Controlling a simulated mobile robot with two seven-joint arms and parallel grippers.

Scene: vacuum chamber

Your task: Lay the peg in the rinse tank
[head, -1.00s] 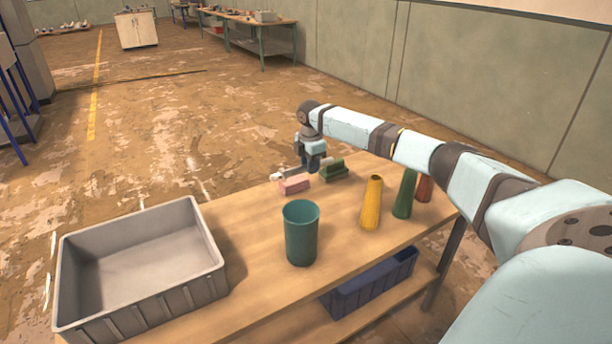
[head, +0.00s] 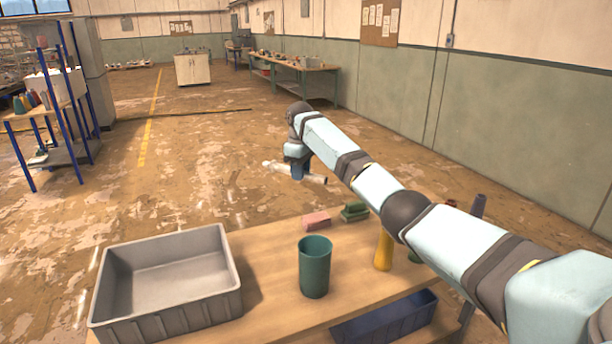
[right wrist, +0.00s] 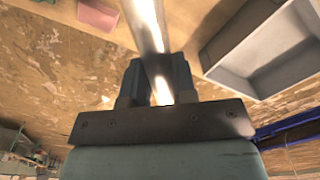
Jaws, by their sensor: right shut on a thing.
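The peg (head: 314,179) is a pale, slim rod. My right gripper (head: 299,169) is shut around its middle and holds it in the air, beyond the table's far edge in the head view. In the right wrist view the peg (right wrist: 147,24) shines brightly and runs up from between the fingers (right wrist: 157,80). The rinse tank is apparently the open grey bin (head: 165,318) on the left of the table; it looks empty. The tank (right wrist: 212,58) also shows at the upper right of the wrist view, apart from the peg. My left gripper is out of view.
A green cup (head: 314,270) stands right of the tank on the wooden table (head: 270,300). A pink block (head: 316,221) and green blocks (head: 355,212) lie at the back. A yellow bottle (head: 383,252) is partly behind my arm. A blue bin (head: 385,322) sits below.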

